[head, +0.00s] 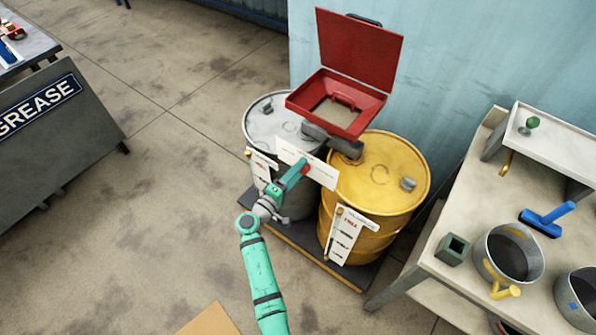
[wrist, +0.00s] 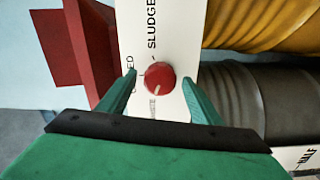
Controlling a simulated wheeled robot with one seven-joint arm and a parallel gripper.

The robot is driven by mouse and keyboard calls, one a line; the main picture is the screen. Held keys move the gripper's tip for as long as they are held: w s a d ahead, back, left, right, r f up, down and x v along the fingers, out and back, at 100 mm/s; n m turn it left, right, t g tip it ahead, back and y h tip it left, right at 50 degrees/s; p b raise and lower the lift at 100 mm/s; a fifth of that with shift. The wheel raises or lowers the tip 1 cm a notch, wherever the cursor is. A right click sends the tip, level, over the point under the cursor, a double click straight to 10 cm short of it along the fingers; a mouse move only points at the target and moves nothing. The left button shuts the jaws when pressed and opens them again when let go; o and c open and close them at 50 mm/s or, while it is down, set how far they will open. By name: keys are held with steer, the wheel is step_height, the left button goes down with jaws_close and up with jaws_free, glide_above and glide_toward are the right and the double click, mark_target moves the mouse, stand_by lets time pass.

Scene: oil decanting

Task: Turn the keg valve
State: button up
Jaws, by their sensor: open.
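A round red knob (wrist: 157,76) sits on a white panel (wrist: 160,20) in the wrist view. The panel reads "SLUDGE" above the knob, with a label ending in "ED" at its left and a faint, unreadable one below. A pale mark on the knob points roughly down in the picture. My gripper (wrist: 159,80) is open, with one green finger on each side of the knob and visible gaps between. I cannot tell how far the fingertips are from the panel. In the head view my gripper (head: 301,170) is at the panel (head: 322,175), in front of the drums.
A grey drum (head: 262,112) and a yellow drum (head: 400,165) stand on a dark pallet, with an open red box (head: 352,118) above them. A workbench (head: 430,250) with buckets and a blue tool stands right. Floor at left is clear up to the "GREASE" stand (head: 60,150).

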steer(key=v, duration=1)
steer(key=shift+s+a, duration=0.25)
steer(key=shift+s, duration=0.05)
steer(key=s+d+f+g+y, duration=0.2)
steer(key=s+d+f+y, duration=0.25)
steer(key=s+f, duration=0.6)
steer(key=s+f+y, duration=0.3)
steer(key=s+y, duration=0.1)
steer(key=s, duration=0.6)
steer(key=s+r+m+y, duration=0.35)
steer(key=s+r, duration=0.45)
steer(key=s, duration=0.4)
steer(key=s+d+r+m+t, duration=0.1)
steer(key=s+r+m, duration=0.1)
steer(key=r, duration=0.5)
steer(key=s+d+r+m+t+h, duration=0.1)
steer(key=s+r+m, duration=0.2)
steer(key=r, duration=0.5)
steer(key=shift+s+m+t, duration=0.35)
steer(key=shift+s+t, duration=0.05)
steer(key=shift+s, duration=0.4)
steer(key=shift+d, duration=0.15)
stand_by(0.7)
